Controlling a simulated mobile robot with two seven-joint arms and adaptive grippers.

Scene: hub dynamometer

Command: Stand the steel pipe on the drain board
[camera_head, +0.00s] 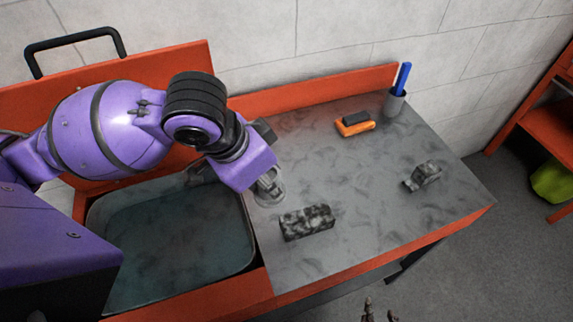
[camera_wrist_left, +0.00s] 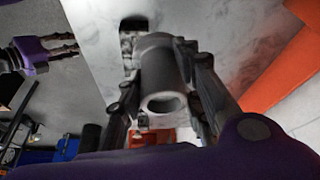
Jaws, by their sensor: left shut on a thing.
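The steel pipe (camera_wrist_left: 160,72) is a grey hollow tube between the fingers of my left gripper (camera_wrist_left: 165,100), with its open end facing the wrist camera. In the head view, my left gripper and the pipe are at the board's left edge, mostly hidden behind my purple wrist. A round metallic shape (camera_head: 270,194) shows below the wrist there. I cannot tell whether the pipe touches the board. The drain board (camera_head: 345,180) is the mottled grey top right of the basin. My right gripper (camera_head: 378,312) is empty at the bottom edge, its fingers apart.
The basin (camera_head: 170,245) lies left of the board. A speckled block (camera_head: 307,222) lies close to the left gripper. A grey part (camera_head: 422,176) lies at the right, an orange-and-black item (camera_head: 355,124) at the back, and a cup (camera_head: 395,101) with a blue pen in the far corner. The board's middle is clear.

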